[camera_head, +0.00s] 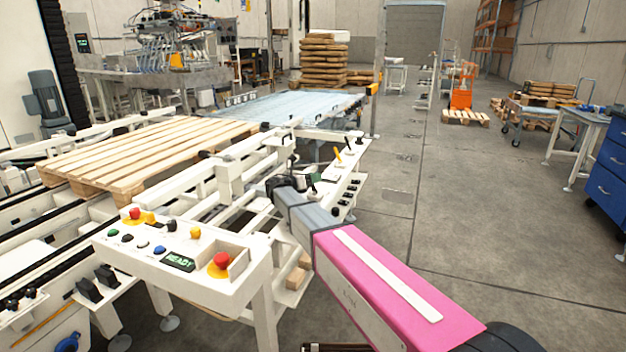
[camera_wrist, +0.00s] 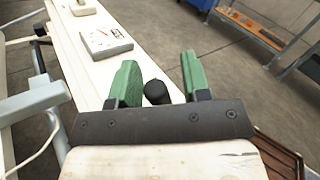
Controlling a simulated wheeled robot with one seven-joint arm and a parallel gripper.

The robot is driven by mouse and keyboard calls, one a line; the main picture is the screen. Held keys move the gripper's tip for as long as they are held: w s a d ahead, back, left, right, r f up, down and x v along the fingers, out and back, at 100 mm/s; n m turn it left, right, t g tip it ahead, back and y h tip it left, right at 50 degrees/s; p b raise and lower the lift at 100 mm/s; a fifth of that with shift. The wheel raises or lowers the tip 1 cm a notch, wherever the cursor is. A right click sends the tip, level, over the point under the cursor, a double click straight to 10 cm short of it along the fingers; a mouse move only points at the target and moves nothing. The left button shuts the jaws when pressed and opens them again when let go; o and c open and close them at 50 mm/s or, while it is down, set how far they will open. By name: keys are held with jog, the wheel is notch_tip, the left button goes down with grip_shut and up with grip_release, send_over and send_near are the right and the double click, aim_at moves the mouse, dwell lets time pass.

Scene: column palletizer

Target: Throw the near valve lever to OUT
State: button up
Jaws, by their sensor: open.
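My gripper (camera_wrist: 158,75) is open, with its two green fingers apart. A black rounded knob (camera_wrist: 157,92) shows between the fingers in the wrist view, nearer the left finger, with a gap to the right one. It looks like the end of a lever; its shaft is hidden and I see no grip on it. In the head view my gripper (camera_head: 313,184) is over the white valve rail (camera_head: 349,177), past the grey wrist. A yellow-handled lever (camera_head: 338,156) stands farther along the rail. The OUT marking is not readable.
A white control panel (camera_head: 150,262) with red buttons and a READY display stands at the near left. A wooden pallet (camera_head: 140,155) lies on the conveyor behind it. A grey box (camera_wrist: 105,38) sits on the white rail in the wrist view. Open floor (camera_head: 480,220) lies right.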

grip_shut()
